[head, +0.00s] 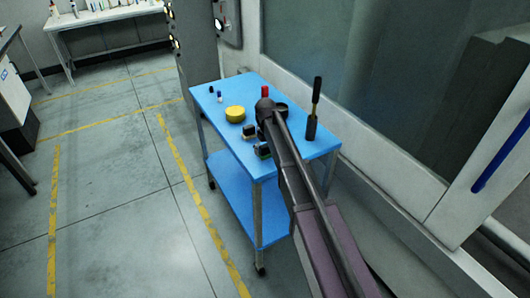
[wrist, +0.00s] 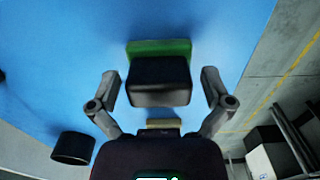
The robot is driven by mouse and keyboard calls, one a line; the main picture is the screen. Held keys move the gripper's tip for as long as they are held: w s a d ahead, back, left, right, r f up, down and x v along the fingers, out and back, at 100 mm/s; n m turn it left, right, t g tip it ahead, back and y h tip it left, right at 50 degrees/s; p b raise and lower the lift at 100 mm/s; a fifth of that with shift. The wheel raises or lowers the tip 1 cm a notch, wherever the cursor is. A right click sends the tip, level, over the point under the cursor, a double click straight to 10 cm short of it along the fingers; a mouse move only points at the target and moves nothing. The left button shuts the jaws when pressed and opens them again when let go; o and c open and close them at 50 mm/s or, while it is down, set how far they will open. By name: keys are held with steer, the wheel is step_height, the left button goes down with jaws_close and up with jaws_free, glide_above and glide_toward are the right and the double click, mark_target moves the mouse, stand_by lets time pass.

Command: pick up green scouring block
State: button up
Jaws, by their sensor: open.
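The green scouring block (wrist: 160,48) shows in the wrist view as a green strip behind a dark block-shaped body. It lies on the blue table top. My gripper (wrist: 160,78) is open, one finger on each side of the dark body, with a gap on both sides. I cannot tell how high the fingertips are above it. In the head view my arm hides much of this area.
A black cylinder (wrist: 73,147) stands lower left in the wrist view. The table's left part is mostly clear.

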mark_target(266, 145)
steer(key=c, duration=1.1)
steer(key=shift+r, duration=0.2)
step_height(266, 145, up, 3)
steer(key=p, duration=0.3)
steer(key=s+d+r+p, duration=0.1)
steer(key=s+d+p, duration=0.1)
steer(key=s, duration=1.3)
steer(key=shift+s+d+r, duration=0.3)
steer(key=shift+s+d, duration=0.1)
steer(key=shift+d, duration=0.1)
steer(key=o, duration=0.4)
steer(key=shift+c, duration=1.3)
